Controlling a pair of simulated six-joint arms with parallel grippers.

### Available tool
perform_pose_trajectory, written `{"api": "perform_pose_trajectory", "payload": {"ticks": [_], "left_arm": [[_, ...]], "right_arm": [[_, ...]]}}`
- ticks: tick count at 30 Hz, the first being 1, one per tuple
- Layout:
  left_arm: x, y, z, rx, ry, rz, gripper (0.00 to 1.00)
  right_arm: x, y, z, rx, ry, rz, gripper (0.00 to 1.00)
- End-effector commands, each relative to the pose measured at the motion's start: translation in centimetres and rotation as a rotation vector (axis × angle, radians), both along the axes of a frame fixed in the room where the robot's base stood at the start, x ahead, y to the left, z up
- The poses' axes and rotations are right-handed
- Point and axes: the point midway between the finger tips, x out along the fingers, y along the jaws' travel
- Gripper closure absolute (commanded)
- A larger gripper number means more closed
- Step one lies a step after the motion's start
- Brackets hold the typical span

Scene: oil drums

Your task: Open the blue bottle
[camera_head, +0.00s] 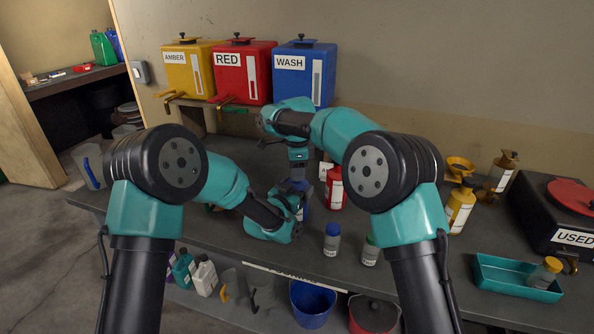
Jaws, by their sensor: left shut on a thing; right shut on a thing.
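The blue bottle (304,213) stands on the bench near the middle, mostly hidden by my grippers; a strip of its blue body shows. My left gripper (296,205) is shut on its body from the left side. My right gripper (296,184) points straight down from above and is shut on the top of the same bottle. The cap is hidden between the fingers, so I cannot tell whether it is loose or tight.
A red bottle (334,188) stands close to the right. A blue-capped jar (331,241) and a green-capped jar (369,249) stand in front. Amber (188,72), red (243,74) and blue (304,75) drums stand behind. A teal tray (500,278) lies at right.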

Motion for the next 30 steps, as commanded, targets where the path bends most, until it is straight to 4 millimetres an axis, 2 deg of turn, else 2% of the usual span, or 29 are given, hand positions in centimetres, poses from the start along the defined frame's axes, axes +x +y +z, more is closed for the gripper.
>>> {"api": "perform_pose_trajectory", "payload": {"ticks": [5,30], "left_arm": [[0.01,0.01,-0.02,0.000,0.000,0.000,0.91],[0.01,0.01,-0.02,0.000,0.000,0.000,0.91]], "right_arm": [[-0.01,0.01,0.02,0.000,0.000,0.141,0.89],[0.00,0.02,0.09,0.000,0.001,1.277,0.89]]}}
